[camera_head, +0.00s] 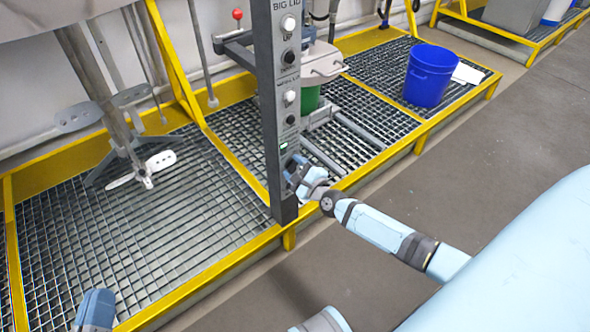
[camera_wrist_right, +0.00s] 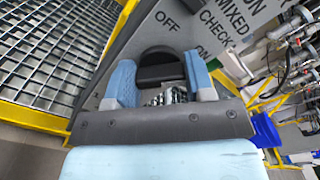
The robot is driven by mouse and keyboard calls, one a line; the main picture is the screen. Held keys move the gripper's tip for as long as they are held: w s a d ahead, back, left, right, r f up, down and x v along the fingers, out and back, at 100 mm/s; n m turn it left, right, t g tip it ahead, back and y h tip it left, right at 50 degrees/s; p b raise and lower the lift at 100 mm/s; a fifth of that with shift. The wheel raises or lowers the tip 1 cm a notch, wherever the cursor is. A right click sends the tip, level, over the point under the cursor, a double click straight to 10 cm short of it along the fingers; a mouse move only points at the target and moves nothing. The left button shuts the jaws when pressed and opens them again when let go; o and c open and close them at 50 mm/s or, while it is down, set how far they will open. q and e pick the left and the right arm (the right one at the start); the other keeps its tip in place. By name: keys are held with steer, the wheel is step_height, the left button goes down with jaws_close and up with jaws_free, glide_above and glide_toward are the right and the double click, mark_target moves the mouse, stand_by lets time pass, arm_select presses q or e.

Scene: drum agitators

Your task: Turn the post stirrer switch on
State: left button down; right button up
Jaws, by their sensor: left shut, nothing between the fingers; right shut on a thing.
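The grey control post (camera_head: 283,100) stands upright at the front edge of the grating. My right gripper (camera_head: 296,172) is at the front of the post near its lower end and hides most of the switch in the head view. In the right wrist view, the black stirrer switch (camera_wrist_right: 160,68) sits between the blue fingers of my right gripper (camera_wrist_right: 160,85), which is shut on it. OFF is printed above the switch and part of ON to its right. My left gripper (camera_head: 95,308) is partly in view at the bottom left, away from the post, shut and empty.
A stirrer (camera_head: 142,172) with white paddles hangs over the left grating (camera_head: 130,240). A green drum (camera_head: 308,98) stands behind the post, and a blue bucket (camera_head: 429,75) on the right grating. Yellow rails (camera_head: 240,262) edge the gratings. The grey floor (camera_head: 480,150) is clear.

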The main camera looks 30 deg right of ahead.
arm_select(q)
steer(key=shift+w+r, duration=0.1)
stand_by(0.4)
arm_select(e)
steer(key=o, duration=0.9)
arm_select(q)
steer(key=shift+s+f, duration=0.25)
steer(key=shift+f, duration=0.05)
steer(key=shift+t, duration=0.8)
step_height(320, 180, up, 4)
steer(key=shift+a+p, duration=0.15)
steer(key=shift+p, duration=1.1)
arm_select(e)
steer(key=s, duration=0.9)
steer(key=s+d, duration=0.1)
steer(key=s, duration=0.4)
arm_select(q)
steer(key=shift+s, duration=0.1)
